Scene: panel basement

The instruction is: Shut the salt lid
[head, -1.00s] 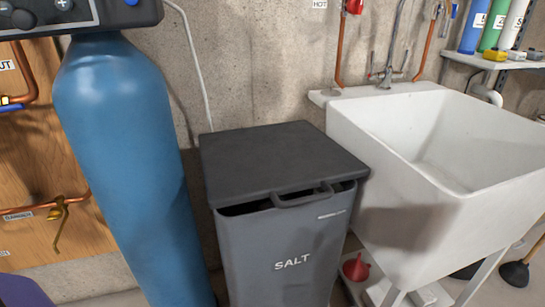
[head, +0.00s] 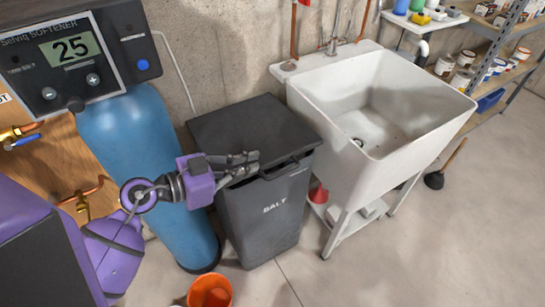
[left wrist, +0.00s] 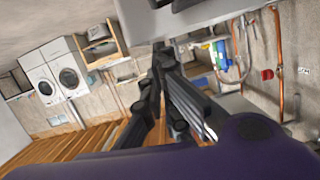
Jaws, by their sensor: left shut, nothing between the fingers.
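The salt bin (head: 262,222) is a dark grey tub marked SALT, standing between the blue softener tank and the sink. Its flat grey lid (head: 250,125) lies over the top, with a dark gap under its front edge near the handle, so it looks slightly raised there. My left gripper (head: 250,162) is shut and empty, with its fingers at the lid's front left edge; I cannot tell whether they touch it. The left wrist view shows the same fingers (left wrist: 163,62) closed together. My right gripper is not in view.
The blue softener tank (head: 140,140) stands close on the left. The white sink (head: 345,130) is close on the right, with a red funnel (head: 318,194) below. An orange bucket (head: 210,292) sits on the floor in front.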

